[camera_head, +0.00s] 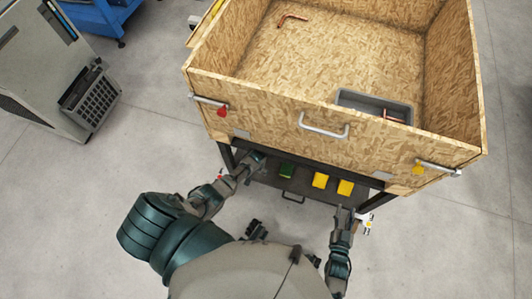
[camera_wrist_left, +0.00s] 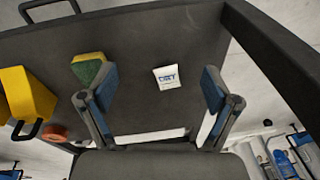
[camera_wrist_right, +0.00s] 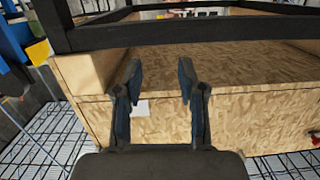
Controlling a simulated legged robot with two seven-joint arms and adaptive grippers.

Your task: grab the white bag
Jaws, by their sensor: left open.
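The white bag (camera_wrist_left: 167,77), a small packet with dark lettering, lies on the dark lower shelf (camera_wrist_left: 150,35) in the left wrist view. My left gripper (camera_wrist_left: 158,75) is open, with the bag in view between its two fingers; nothing is gripped. In the head view, my left gripper (camera_head: 252,163) reaches to the shelf's left part under the crate, and the bag cannot be made out there. My right gripper (camera_head: 344,215) is by the right front leg. In the right wrist view (camera_wrist_right: 160,66) its fingers are apart and empty, with the wooden crate beyond.
A wooden crate (camera_head: 265,108) with a front handle stands above the shelf and holds a grey bin (camera_head: 350,97) and copper tubes. Yellow items (camera_head: 320,180) and a green-and-yellow sponge (camera_wrist_left: 90,67) lie on the shelf. An orange roll (camera_wrist_left: 54,132) is nearby. Dark frame legs flank the shelf.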

